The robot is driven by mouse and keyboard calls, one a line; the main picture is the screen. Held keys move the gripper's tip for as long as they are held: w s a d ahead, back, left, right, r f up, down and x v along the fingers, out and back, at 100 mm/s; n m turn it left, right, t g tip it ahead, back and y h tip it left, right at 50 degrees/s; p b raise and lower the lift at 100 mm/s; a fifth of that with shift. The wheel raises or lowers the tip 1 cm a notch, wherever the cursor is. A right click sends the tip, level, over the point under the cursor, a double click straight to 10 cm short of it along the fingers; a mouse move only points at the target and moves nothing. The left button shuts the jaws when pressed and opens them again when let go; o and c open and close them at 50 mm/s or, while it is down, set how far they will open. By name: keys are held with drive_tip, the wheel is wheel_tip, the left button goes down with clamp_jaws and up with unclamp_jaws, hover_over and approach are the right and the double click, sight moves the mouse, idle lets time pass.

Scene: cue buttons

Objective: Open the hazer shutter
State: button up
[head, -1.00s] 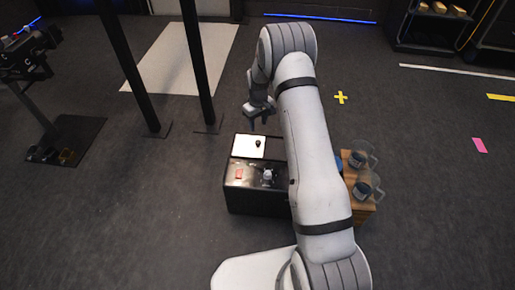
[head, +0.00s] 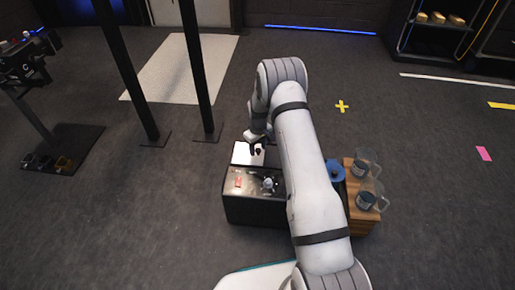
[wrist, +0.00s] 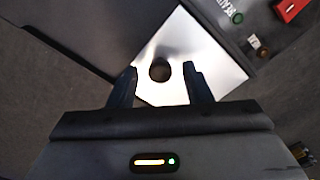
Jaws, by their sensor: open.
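A black box (head: 250,211) stands on the floor in front of my arm. A pale, shiny plate (head: 241,155) lies on its rear top, and a dark round knob (wrist: 160,70) rises from it. I take this plate and knob to be the hazer shutter. My gripper (wrist: 159,68) is open and empty. In the wrist view its two fingertips lie on either side of the knob, with gaps on both sides. In the head view my gripper (head: 257,141) is low over the plate; its exact height above the knob is hard to tell.
The box's front panel has a red switch (head: 238,183), a silver fitting (head: 269,185) and a green button (wrist: 237,18). At right, a wooden crate (head: 358,229) bears clear mugs (head: 367,200); a blue object (head: 335,171) is beside my arm. Black posts (head: 200,85) stand behind left.

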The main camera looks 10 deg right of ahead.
drive_tip(key=shift+c, duration=0.4)
clamp_jaws()
drive_tip(key=shift+s, duration=0.1)
